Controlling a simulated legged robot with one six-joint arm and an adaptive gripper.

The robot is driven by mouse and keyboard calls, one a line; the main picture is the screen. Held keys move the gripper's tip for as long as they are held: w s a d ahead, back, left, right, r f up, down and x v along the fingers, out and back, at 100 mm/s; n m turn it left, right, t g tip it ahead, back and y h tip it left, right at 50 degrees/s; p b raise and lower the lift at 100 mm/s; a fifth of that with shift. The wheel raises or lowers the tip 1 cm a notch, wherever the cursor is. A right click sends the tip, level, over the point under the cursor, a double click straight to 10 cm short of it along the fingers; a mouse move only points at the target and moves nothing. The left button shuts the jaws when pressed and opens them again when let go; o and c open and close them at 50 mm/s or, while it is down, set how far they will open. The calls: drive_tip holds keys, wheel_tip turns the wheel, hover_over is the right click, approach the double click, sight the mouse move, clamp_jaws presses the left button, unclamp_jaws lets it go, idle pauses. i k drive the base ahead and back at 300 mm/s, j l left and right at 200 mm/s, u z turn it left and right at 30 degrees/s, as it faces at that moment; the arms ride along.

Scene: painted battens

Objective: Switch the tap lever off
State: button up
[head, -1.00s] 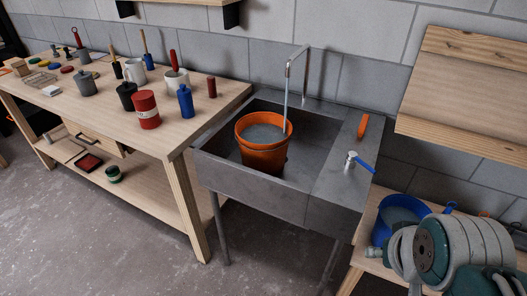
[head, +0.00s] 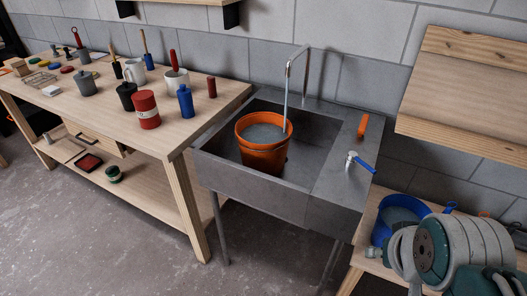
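The tap lever (head: 363,164) is a blue handle on a small metal valve body (head: 350,157), on the right ledge of the grey sink (head: 335,190). The lever slopes down to the right. The metal spout (head: 288,66) rises at the back of the sink, and a stream of water (head: 286,108) falls from it into an orange bucket (head: 263,152), which stands in the basin with greyish water in it. Part of my arm shows at the bottom right, below and right of the lever. My gripper's fingers are not in view.
An orange object (head: 363,125) lies on the ledge behind the lever. A wooden shelf (head: 465,80) is on the wall at the right. A low wooden table with a blue bowl (head: 397,213) is at lower right. A workbench (head: 195,124) with several cans and tools is at left.

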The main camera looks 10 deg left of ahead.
sight(351, 156)
drive_tip(key=i+l, duration=0.25)
drive_tip(key=i, duration=0.15)
drive_tip(key=i+l, duration=0.2)
drive_tip(key=i, duration=0.2)
